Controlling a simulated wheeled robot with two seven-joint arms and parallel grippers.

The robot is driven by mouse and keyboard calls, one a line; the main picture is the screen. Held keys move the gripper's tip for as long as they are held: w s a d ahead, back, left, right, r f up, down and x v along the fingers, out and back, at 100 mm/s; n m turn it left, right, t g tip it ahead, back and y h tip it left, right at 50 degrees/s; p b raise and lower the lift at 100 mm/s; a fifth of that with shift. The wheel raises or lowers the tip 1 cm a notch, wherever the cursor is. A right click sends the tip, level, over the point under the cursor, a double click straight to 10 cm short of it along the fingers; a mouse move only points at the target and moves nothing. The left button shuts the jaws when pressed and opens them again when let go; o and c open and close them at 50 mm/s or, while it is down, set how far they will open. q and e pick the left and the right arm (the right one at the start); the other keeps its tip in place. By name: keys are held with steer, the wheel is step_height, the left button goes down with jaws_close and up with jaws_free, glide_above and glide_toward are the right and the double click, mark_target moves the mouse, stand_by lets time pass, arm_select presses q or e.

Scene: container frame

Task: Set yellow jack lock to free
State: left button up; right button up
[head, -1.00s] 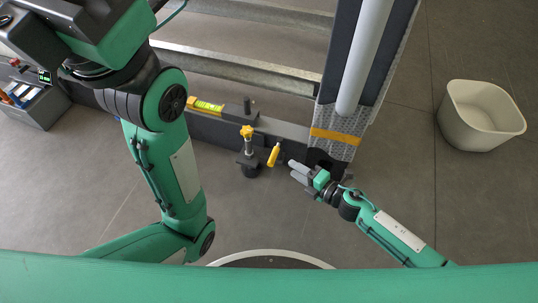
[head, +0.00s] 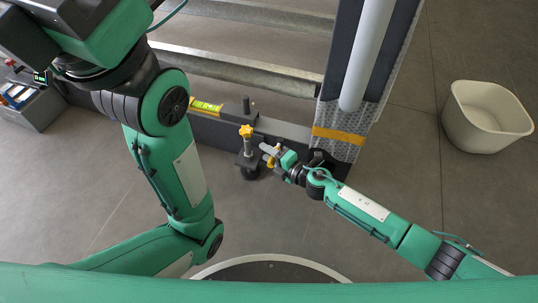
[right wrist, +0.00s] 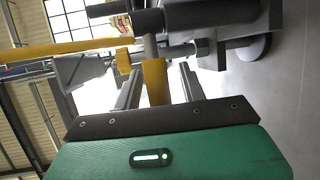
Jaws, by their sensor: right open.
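The jack (head: 247,160) stands at the frame's front beam with a yellow knob (head: 246,131) on top. The yellow lock handle (head: 270,160), to the right of the jack post, is mostly hidden by my right gripper (head: 268,151) in the head view. In the right wrist view the yellow handle (right wrist: 155,82) lies between the two grey fingers of my open right gripper (right wrist: 160,88), with a gap visible on its sides. I cannot tell whether either finger touches it. My left arm fills the left of the head view; its gripper is not visible.
A yellow spirit level (head: 207,107) lies on the dark beam. A grey post with an orange band (head: 338,136) stands close to my right gripper. A white bin (head: 486,117) stands on the floor at right. A tool case (head: 35,105) is at far left.

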jaws_close()
steer(key=shift+s+d+n+g+y, duration=0.25)
steer(key=shift+d+n+g+y, duration=0.1)
steer(key=shift+n+g+y, duration=0.4)
jaws_free()
